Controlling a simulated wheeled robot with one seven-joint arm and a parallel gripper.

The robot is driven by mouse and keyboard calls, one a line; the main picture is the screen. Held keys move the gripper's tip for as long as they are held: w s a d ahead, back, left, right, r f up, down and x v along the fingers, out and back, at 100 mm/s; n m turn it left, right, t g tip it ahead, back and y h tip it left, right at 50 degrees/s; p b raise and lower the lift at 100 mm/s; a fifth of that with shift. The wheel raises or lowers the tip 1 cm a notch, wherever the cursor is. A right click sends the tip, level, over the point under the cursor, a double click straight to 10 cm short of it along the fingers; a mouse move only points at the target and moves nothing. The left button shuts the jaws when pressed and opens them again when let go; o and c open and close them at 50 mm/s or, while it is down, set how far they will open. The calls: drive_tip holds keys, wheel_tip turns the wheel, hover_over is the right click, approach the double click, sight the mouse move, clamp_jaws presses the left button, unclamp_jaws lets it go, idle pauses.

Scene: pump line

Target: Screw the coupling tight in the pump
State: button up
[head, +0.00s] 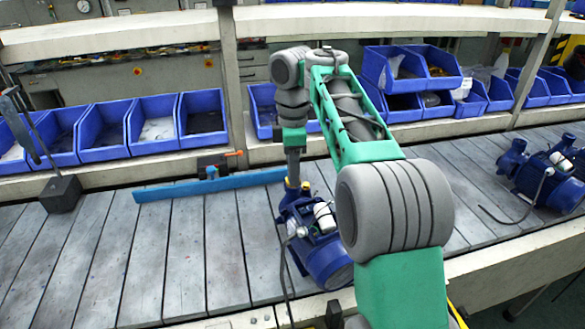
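A blue pump (327,262) stands on the slatted grey bench, partly hidden behind my arm. It has a white cylindrical part and a grey hose or cable at its left side. My gripper (293,176) points straight down over the pump's upper left end, at or just above its top opening. A small yellow part (305,186) shows there, right by the gripper tip. I cannot tell whether it belongs to the coupling, the pump or the gripper. The fingers are too small to tell if they are open or shut, and the coupling is not clearly visible.
A second blue pump (545,178) with a cable stands at the right. A black block (61,194) stands far left.

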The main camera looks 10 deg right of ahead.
drive_tip(key=n+p, duration=0.1)
drive_tip(key=n, duration=0.5)
drive_tip(key=shift+n, duration=0.3)
drive_tip(key=n, duration=0.3)
drive_tip(key=shift+n, duration=0.4)
drive_tip(key=shift+n+p, duration=0.5)
drive_tip(key=shift+n, duration=1.2)
